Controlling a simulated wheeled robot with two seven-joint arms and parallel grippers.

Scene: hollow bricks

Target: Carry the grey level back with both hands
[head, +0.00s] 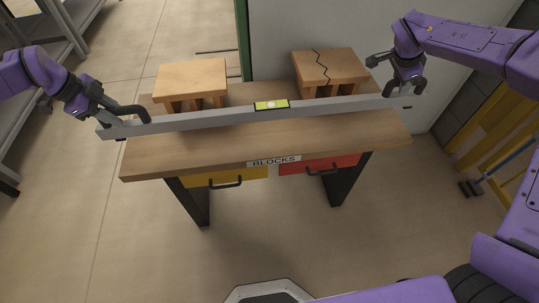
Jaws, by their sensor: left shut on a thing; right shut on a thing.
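The grey level (210,121) is a long bar with a yellow-green vial window (271,104) at its middle. It spans the width of the wooden table (230,150), in front of two wooden block pieces. My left gripper (128,118) is shut on the level near its left end. My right gripper (388,92) is shut on the level near its right end. The right end sits higher in the picture than the left. I cannot tell whether the level touches the tabletop or hangs just above it.
On the table's back stand a plain wooden block (192,77) at left and a cracked one (330,66) at right. A yellow drawer (205,180) and a red drawer (300,168) hang under the front edge. A grey shelf stands at far left. The front tabletop is clear.

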